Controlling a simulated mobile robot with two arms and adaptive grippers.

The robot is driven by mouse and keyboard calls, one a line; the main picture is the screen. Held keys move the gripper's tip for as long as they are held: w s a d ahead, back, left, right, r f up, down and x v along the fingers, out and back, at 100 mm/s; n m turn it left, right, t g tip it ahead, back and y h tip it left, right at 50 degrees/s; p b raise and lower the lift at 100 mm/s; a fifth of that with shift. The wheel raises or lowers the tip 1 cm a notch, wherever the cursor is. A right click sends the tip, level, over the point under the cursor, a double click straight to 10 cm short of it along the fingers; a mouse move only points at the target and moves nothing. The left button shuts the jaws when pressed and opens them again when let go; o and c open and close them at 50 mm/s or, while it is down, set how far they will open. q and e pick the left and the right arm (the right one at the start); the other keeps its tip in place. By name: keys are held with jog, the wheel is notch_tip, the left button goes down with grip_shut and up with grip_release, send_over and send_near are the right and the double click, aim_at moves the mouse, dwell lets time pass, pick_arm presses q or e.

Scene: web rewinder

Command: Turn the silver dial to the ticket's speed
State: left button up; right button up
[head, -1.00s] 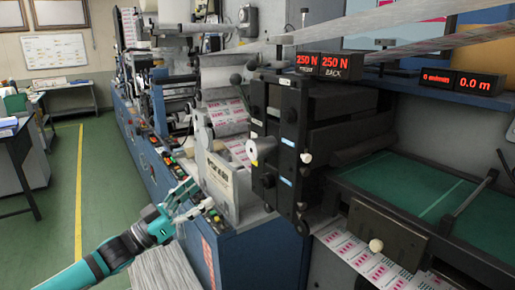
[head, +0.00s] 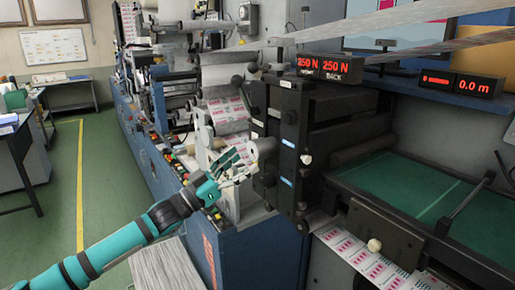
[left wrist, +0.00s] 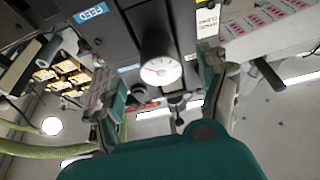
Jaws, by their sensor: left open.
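The silver dial (head: 264,150) sticks out from the dark front panel of the rewinder (head: 290,120). In the left wrist view the dial (left wrist: 160,70) shows a round white face with a red mark; its numbers are too small to read. My left gripper (head: 238,164) is open, just in front of the dial and to its left in the head view. In the left wrist view its fingers stand on either side of the dial, apart from it. I cannot pick out the ticket or read its speed. My right gripper is not in view.
Red-lit displays reading 250 N (head: 342,68) stand above the panel. Another display (head: 474,86) at right reads 0.0 m. A blue FEED label (left wrist: 90,12) is near the dial. A green-topped bed (head: 400,190) lies at right, open green floor (head: 100,190) at left.

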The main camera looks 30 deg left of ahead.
aim_at(252, 153)
pick_arm(q)
jog(key=p+x, duration=0.1)
jog(key=x, duration=0.3)
jog(key=shift+w+d+r, duration=0.1)
jog(key=shift+w+r, duration=0.05)
jog(key=shift+r, duration=0.1)
jog(key=shift+w+d+r+p, duration=0.1)
jog(key=shift+w+d+p, duration=0.15)
jog(key=shift+w+p, duration=0.25)
jog(key=shift+w, duration=0.1)
jog(key=c, duration=1.2)
